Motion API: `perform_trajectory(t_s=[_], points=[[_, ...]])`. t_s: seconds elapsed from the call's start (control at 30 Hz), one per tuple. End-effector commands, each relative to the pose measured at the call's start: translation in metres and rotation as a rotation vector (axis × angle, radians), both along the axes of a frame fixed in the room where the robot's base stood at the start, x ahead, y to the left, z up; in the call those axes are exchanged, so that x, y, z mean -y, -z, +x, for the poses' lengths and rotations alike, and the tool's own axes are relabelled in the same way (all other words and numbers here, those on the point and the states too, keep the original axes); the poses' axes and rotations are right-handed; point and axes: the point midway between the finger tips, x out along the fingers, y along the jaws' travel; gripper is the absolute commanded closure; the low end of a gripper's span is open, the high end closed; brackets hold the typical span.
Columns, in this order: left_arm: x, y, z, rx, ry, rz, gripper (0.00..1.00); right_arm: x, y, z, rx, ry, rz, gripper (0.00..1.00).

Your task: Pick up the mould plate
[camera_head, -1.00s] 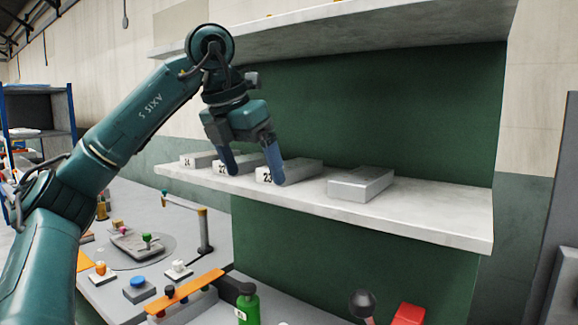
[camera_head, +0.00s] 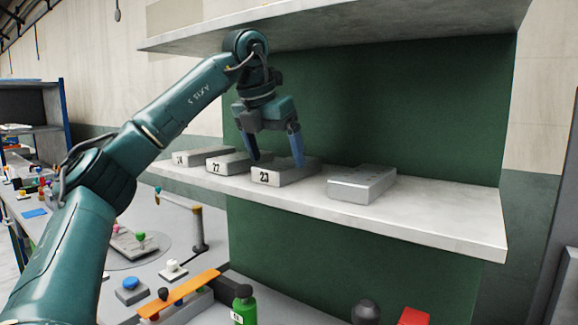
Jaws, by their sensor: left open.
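Several grey metal mould plates lie in a row on the white shelf (camera_head: 440,222). One plate is marked 23 (camera_head: 284,178), one is marked 22 (camera_head: 227,166), and one at the far left (camera_head: 199,157) has a label that is hard to read here. An unmarked-looking plate (camera_head: 361,184) lies to the right, apart from the others. My left gripper (camera_head: 276,162) is open, fingers pointing down, just at or above the plate marked 23. I cannot tell whether the fingers touch it. My right gripper is not in view.
An upper shelf (camera_head: 340,30) overhangs my arm. Below are a bench with an orange bar (camera_head: 180,294), a green bottle (camera_head: 244,306), a blue button (camera_head: 131,284) and a red block (camera_head: 413,316). The shelf's right end is bare.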

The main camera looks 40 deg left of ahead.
Motion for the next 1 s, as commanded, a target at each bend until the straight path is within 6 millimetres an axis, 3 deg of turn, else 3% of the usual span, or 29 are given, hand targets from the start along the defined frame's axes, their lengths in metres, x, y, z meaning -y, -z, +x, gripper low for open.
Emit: perform_trajectory(t_s=[0.17,0.33,0.63,1.0], points=[[-0.003,-0.001,0.03,-0.003,-0.003,0.002,0.11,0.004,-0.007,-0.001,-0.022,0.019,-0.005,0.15],[-0.004,0.023,0.036,-0.002,0.0,0.002,0.11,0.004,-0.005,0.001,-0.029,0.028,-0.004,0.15],[-0.004,0.028,0.038,0.0,0.0,0.001,0.11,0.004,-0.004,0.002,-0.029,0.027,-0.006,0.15],[-0.004,0.028,0.038,0.0,0.0,0.001,0.41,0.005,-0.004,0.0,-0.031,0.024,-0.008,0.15]])
